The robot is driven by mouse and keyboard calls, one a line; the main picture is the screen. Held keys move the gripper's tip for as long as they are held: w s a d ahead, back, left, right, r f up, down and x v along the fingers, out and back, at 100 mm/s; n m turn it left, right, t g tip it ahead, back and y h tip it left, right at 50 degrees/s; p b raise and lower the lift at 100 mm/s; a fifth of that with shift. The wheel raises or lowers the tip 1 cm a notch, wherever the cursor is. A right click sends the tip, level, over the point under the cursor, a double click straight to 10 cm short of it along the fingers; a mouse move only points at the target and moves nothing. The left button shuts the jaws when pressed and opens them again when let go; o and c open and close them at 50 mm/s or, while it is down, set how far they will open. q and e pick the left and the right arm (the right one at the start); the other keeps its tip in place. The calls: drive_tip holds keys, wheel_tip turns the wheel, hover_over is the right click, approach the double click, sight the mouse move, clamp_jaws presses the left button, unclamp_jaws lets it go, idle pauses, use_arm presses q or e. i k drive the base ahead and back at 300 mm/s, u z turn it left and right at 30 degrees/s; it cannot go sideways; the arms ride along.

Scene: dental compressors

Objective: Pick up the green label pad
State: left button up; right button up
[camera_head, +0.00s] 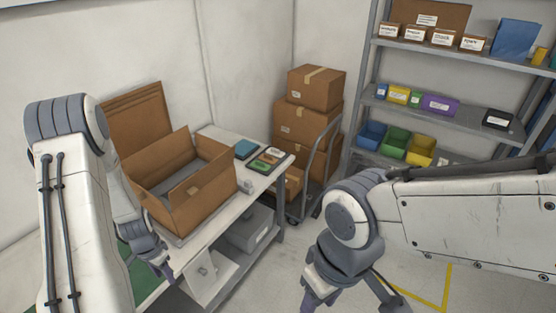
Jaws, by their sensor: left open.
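A small green pad (259,165), which looks like the label pad, lies on a dark tray (252,170) at the far right end of the white workbench. My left gripper (160,264) is open, low in front of the cardboard box at the bench's near side. It is well to the left of the green pad and apart from it. My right gripper (335,297) is in front of the bench's right end, nearer to the camera, partly cut off by the bottom edge. Its jaw state is not clear.
A large open cardboard box (190,190) fills the middle of the bench. A teal-blue item (245,149) lies behind the tray. Stacked cartons (308,122) stand on a hand cart beyond the bench. A metal shelf (450,105) with coloured bins is at right.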

sight(258, 164)
drive_tip(key=z, duration=0.35)
drive_tip(key=i, duration=2.15)
drive_tip(key=u, duration=0.1)
